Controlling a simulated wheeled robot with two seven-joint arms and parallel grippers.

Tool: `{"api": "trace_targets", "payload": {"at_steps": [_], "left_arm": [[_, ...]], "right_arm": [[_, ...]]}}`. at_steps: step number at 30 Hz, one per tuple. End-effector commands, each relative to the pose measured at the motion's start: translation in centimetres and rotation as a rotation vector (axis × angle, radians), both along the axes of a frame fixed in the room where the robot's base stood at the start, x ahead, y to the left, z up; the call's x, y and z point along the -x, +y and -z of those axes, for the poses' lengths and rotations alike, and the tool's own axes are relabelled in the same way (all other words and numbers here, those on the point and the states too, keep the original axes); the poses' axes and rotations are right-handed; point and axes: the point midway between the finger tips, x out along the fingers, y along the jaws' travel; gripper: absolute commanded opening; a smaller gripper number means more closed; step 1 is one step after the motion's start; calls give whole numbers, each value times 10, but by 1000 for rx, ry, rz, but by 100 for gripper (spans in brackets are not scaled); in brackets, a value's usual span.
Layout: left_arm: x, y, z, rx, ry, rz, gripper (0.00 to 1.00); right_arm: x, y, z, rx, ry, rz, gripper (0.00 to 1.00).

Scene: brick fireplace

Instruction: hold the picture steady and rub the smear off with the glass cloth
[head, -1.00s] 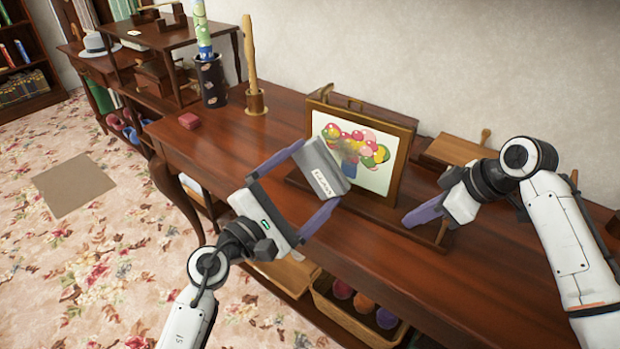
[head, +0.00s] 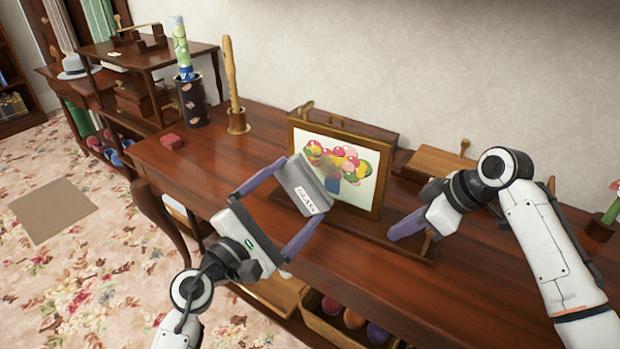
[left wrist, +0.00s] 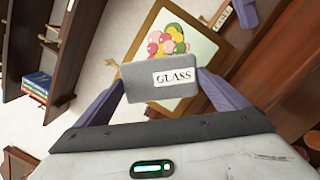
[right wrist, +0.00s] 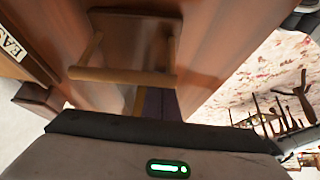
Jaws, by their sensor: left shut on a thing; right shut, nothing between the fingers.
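A dull brownish patch shows on the glass over the left part of the bouquet; the cloth partly covers that area. My left gripper (head: 304,186) is shut on the grey glass cloth (head: 297,178), a block labelled GLASS. It holds it in front of the picture's left half; contact with the glass cannot be told. The left wrist view shows the cloth (left wrist: 140,88) between both fingers. My right gripper (head: 394,236) is shut and empty, by the stand's right end.
A wooden board (head: 436,162) lies behind my right gripper. The table's left front is clear.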

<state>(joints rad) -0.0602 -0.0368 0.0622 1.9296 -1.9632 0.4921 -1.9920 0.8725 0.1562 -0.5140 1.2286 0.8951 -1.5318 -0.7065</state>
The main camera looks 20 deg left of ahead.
Motion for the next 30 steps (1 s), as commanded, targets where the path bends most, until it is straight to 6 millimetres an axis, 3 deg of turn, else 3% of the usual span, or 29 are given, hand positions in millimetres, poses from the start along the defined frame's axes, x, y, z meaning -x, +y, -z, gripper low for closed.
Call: {"api": "trace_targets", "payload": {"at_steps": [1,9,12,30], "left_arm": [[0,4,1,-4,0,-1,75],[-2,46,2,-8,1,-1,75],[-5,53,1,-4,2,-3,75],[-55,40,0,-1,1,-2,75]], "right_arm": [[4,-1,10,11,19,-2,0],[5,-1,10,12,20,-2,0],[5,-1,10,12,20,-2,0],[5,-2,11,13,20,-3,0]]}}
